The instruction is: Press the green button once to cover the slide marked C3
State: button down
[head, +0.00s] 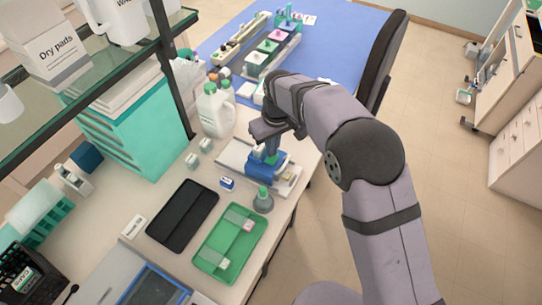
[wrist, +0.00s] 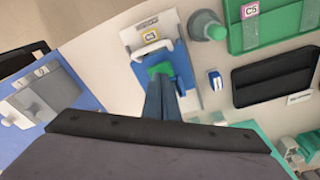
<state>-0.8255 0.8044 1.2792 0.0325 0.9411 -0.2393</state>
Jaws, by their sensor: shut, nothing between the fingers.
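My gripper (wrist: 163,84) is shut and empty, its fingertips close to the green button (wrist: 160,70) on the blue device (wrist: 181,66). I cannot tell whether they touch it. In the head view my gripper (head: 271,152) points down over the same blue device (head: 262,169). A slide with a yellow-edged label (wrist: 150,36) lies at the device's white end; its text is too small to read. A slide with a pink-edged label (wrist: 250,11), reading like C5, lies in the green tray (wrist: 235,40). The green tray (head: 208,250) holds slides in the head view too. I cannot make out a C3 mark.
A grey green-topped bottle (head: 263,201) stands between device and green tray. A black tray (head: 183,215) lies left of the green tray. White jugs (head: 215,112) stand behind the device. A shelf (head: 110,75) rises at the left. The bench's right edge is near the device.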

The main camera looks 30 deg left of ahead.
jog(key=shift+f+b, duration=0.6)
jog(key=shift+f, duration=0.4)
dwell(0.6)
jog(key=shift+r, duration=0.1)
jog(key=shift+r+p, duration=2.75)
jog(key=shift+r, duration=0.75)
jog(key=w+d+r+m+b, duration=0.15)
jog(key=d+m, duration=0.35)
jog(key=d, duration=1.7)
jog(key=s+d+f+m+h+b, duration=0.1)
jog(key=s+d+m, duration=0.6)
jog(key=s+d, duration=0.9)
notch_tip(320, 180, down, 2)
jog(key=d+b, duration=0.1)
jog(key=d, duration=0.2)
jog(key=shift+f+g, duration=0.2)
jog(key=shift+g, duration=0.2)
